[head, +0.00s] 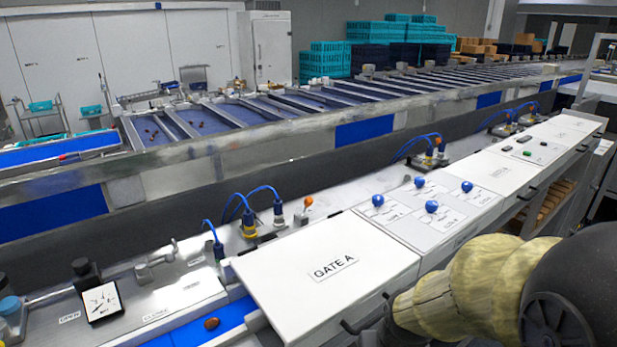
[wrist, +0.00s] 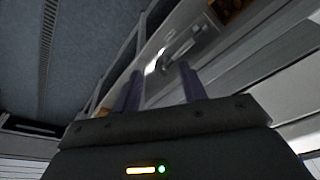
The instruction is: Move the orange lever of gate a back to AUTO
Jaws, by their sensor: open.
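An orange-knobbed lever (head: 308,201) stands behind the white GATE A cover (head: 330,265) in the head view, beside blue-cabled connectors. I cannot read any AUTO mark by it, and its exact setting is too small to tell. My arm enters at the lower right of the head view, in front of the cover; its gripper end is hidden or out of frame there. In the wrist view my gripper (wrist: 160,88) shows two dark fingers apart, with nothing between them. The wrist view does not clearly show the lever.
Blue-knobbed controls (head: 432,206) sit on a white panel right of the cover. Blue-cabled connectors (head: 278,213) rise close to the lever. A gauge (head: 102,300) and metal valve handle (head: 157,258) are at left. A brown date (head: 212,323) lies on a blue belt.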

